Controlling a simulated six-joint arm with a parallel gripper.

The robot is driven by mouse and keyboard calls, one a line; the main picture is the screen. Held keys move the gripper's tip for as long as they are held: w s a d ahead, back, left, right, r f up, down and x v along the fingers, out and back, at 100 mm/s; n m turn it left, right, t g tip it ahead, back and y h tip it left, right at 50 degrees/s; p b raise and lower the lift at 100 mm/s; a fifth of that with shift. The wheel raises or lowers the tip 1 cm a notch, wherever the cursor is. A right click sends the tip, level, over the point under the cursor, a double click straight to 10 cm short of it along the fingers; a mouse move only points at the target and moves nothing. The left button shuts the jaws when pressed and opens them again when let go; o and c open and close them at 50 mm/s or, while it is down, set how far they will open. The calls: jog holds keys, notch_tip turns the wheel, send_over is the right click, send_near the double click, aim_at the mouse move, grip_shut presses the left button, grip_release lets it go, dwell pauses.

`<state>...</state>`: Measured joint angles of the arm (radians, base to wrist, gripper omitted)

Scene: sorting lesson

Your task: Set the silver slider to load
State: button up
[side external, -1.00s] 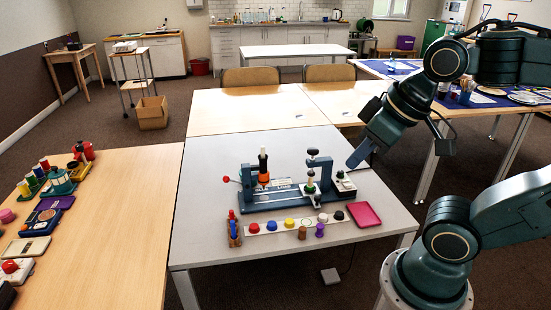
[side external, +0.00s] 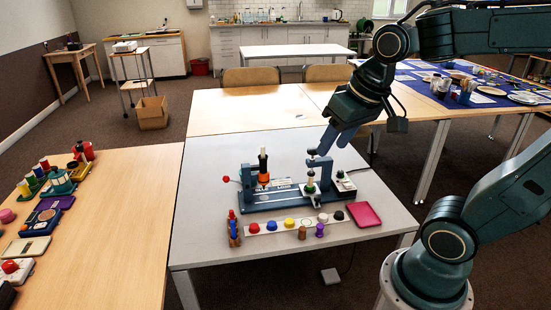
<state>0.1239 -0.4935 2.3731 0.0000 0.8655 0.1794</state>
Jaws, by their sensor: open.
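A dark blue bench device (side external: 285,202) with two upright posts stands on the grey table. Its left post carries a black and orange spindle (side external: 262,170).
A strip with several coloured knobs (side external: 275,226) lies in front of the device, with small pegs near it. A pink tray (side external: 364,214) lies at the right. The grey table (side external: 215,160) is clear behind and left of the device.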

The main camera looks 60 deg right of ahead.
jog(key=w+d+f+m+g, duration=0.2)
jog(key=w+d+f+m, duration=0.1)
jog(key=w+d+m, duration=0.3)
jog(key=m+g, duration=0.3)
jog(key=m, duration=0.6)
send_over(317, 197)
notch_tip(317, 197, down, 18)
jog(key=shift+d+y, duration=0.1)
jog(key=shift+y, duration=0.2)
jog(key=shift+f, duration=6.85)
jog(key=shift+c, duration=0.2)
grip_shut()
